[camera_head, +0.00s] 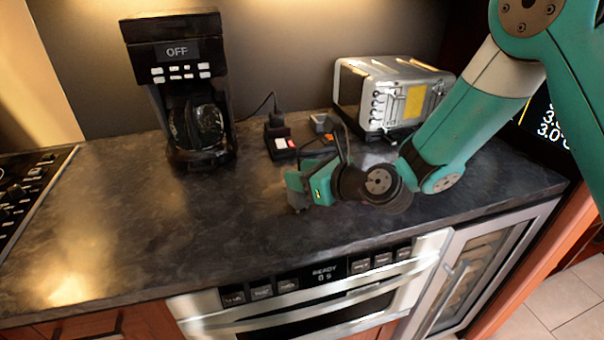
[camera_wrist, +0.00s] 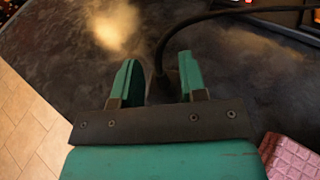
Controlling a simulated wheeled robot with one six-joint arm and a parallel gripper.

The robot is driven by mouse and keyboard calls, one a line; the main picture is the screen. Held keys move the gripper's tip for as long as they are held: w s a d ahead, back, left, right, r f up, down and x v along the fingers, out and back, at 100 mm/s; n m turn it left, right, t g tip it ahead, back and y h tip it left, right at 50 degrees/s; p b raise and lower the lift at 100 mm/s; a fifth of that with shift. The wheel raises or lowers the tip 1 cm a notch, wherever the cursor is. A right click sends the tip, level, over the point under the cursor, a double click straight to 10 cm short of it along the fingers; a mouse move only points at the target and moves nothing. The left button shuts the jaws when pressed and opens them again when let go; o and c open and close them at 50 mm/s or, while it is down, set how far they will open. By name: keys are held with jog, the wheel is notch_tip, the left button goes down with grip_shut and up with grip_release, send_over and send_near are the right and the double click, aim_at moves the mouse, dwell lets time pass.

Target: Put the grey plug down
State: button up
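My gripper (camera_head: 296,191) is low over the front middle of the dark counter, its teal fingers pointing left. In the wrist view the fingers (camera_wrist: 160,80) stand apart, with a dark grey plug (camera_wrist: 165,88) between them. The plug's body is mostly in shadow, and any clear gap at its sides is hard to make out. A black cable (camera_wrist: 163,42) rises from it and bends away to the right. In the head view the plug is hidden by the gripper. Whether it touches the counter cannot be told.
A black power strip (camera_head: 290,148) with a red switch and a black plug (camera_head: 277,120) lies behind my gripper. A coffee maker (camera_head: 180,80) stands left and a silver toaster (camera_head: 385,95) right. The counter (camera_head: 120,230) is clear at left and front.

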jog(key=b+v, duration=0.3)
jog(key=v, duration=0.9)
jog(key=s+a+r+n+g, duration=0.2)
jog(key=s+n+g, duration=0.55)
jog(key=n, duration=0.75)
jog(key=s+d+n+g+h, duration=0.1)
jog(key=s+d+n+h, duration=0.2)
jog(key=s+n, duration=0.3)
jog(key=s+d+r+n+g+h, duration=0.1)
jog(key=s+d+n+h, duration=0.3)
jog(key=s+n, duration=0.3)
jog(key=n, duration=0.5)
jog(key=shift+d+r, duration=0.25)
jog(key=shift+r, duration=0.05)
